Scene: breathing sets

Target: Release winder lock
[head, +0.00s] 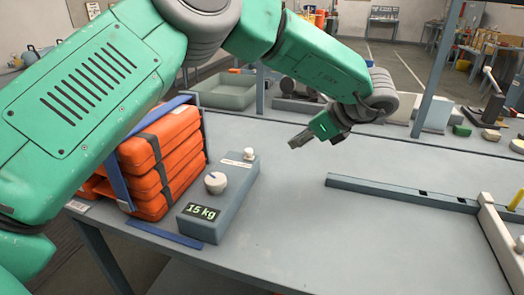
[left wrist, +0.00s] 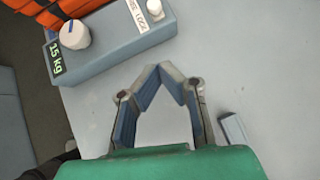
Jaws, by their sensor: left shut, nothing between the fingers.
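A grey control box (head: 222,200) sits on the workbench, with a green display (head: 199,211) reading "15 kg" and a large white dial (head: 216,182). At its far end are a small white knob (head: 249,154) and a white label (head: 236,162). In the left wrist view the label (left wrist: 136,14) appears to end in "LOCK", and the small knob (left wrist: 155,9) is at the top edge. My left gripper (head: 296,140) is shut and empty, above the bench to the right of the small knob and apart from it. Its fingertips (left wrist: 172,69) meet in the left wrist view. My right gripper is not in view.
Orange cases (head: 160,155) are stacked left of the box, held by blue and dark straps. A grey rail frame (head: 400,191) lies on the right of the bench. A grey-green bin (head: 222,92) stands behind. The bench (head: 290,225) is clear right of the box.

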